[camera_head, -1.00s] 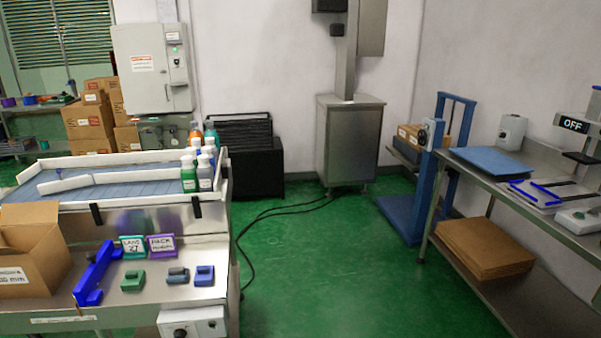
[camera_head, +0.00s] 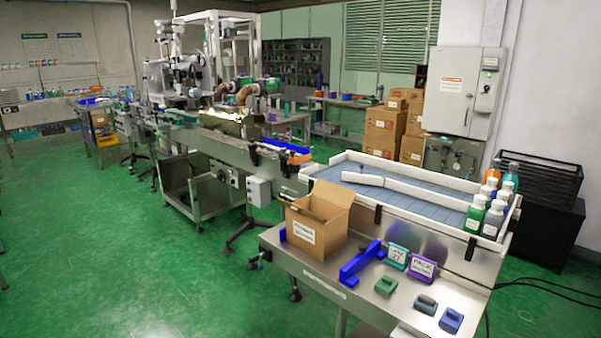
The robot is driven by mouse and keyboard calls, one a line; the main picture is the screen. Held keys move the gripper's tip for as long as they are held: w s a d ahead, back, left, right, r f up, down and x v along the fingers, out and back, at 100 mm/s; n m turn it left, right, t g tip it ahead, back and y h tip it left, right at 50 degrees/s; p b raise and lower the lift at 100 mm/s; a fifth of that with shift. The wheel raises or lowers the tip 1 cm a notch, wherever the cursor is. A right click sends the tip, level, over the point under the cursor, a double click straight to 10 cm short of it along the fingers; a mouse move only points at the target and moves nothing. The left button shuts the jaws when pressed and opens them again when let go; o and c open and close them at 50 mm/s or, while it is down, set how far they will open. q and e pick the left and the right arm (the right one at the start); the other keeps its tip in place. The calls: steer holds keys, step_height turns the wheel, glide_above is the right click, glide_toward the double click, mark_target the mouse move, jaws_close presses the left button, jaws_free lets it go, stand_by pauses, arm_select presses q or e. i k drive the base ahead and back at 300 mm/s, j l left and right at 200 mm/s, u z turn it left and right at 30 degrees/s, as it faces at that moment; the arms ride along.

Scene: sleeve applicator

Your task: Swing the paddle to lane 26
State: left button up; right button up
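A white-railed table (camera_head: 335,207) with a blue-grey bed stands at the right. A short white bar (camera_head: 362,179) lies at an angle on its bed, with a longer white bar (camera_head: 430,191) beyond its right end. Either may be the paddle; I cannot tell which. Several bottles, including a green one (camera_head: 474,218), stand at the bed's right end. A teal sign (camera_head: 397,256), apparently reading LANE 27, and a purple PACK sign (camera_head: 422,268) stand on the lower bench in front. Neither of my grippers is in view.
The lower bench (camera_head: 330,277) carries an open cardboard box (camera_head: 318,222), a blue bracket (camera_head: 361,263) and several small blocks. A conveyor machine (camera_head: 225,148) stands behind to the left. Green floor (camera_head: 130,255) is open at the left. Cables lie at the right.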

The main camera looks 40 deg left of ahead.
mark_target(366, 179)
steer(key=u, duration=0.8)
steer(key=i+j+z, duration=0.3)
steer(key=i+j, duration=1.6)
